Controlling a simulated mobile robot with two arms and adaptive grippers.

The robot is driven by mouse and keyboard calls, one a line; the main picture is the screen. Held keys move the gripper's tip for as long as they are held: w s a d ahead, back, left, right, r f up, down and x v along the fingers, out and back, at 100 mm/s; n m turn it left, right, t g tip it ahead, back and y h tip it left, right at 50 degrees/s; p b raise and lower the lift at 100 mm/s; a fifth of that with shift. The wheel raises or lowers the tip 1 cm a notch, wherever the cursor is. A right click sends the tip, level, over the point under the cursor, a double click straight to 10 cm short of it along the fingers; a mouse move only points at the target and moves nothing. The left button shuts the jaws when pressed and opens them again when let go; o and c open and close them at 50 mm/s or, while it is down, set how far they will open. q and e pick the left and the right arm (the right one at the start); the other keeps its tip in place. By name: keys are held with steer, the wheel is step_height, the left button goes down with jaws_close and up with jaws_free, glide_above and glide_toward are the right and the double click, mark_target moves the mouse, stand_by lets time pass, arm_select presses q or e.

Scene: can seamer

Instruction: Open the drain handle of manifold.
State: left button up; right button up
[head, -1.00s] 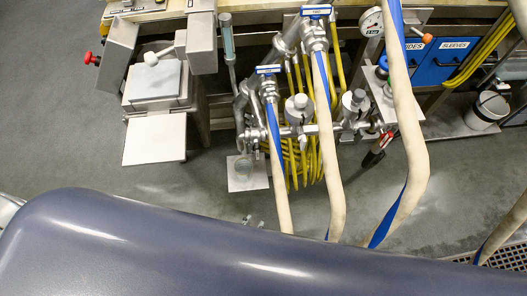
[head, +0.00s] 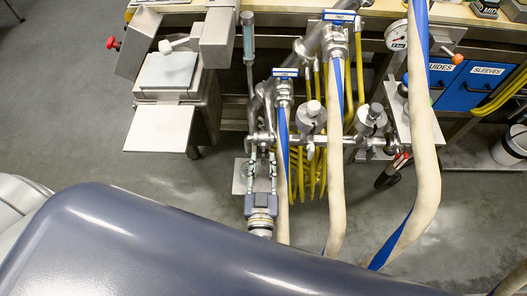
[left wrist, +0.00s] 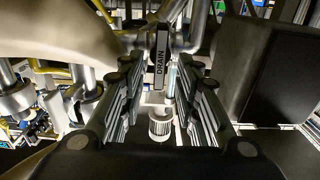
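The steel manifold (head: 330,138) has several valves and cream hoses with blue stripes. My left gripper (head: 262,158) has its fingers pointing at the manifold's lower left end. In the left wrist view, the dark drain handle (left wrist: 161,58), labelled DRAIN, stands upright in the gap between the fingertips of my left gripper (left wrist: 157,70). The fingers are spread, with visible space on both sides of the handle, and do not appear closed on it. I cannot make out the drain handle in the head view. My right gripper is not in view.
Two blue-labelled valve handles (head: 286,73) and (head: 341,16) sit above. A cream hose (head: 282,190) runs close beside my left gripper. A pressure gauge (head: 397,36) and blue bins (head: 470,84) are right. A steel box with a plate (head: 160,128) is left. Grey floor (head: 85,120) is clear.

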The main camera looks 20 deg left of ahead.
mark_target(262, 157)
arm_select(q)
steer(key=shift+x, duration=1.95)
jaws_close()
steer(key=shift+n, duration=0.4)
steer(key=n, duration=0.3)
steer(key=shift+a+f, duration=0.1)
steer(key=shift+a, duration=0.05)
steer(key=shift+s+a+f+n, duration=0.1)
steer(key=shift+n, duration=1.15)
steer(key=shift+a+f+n, duration=0.1)
steer(key=shift+n, duration=1.15)
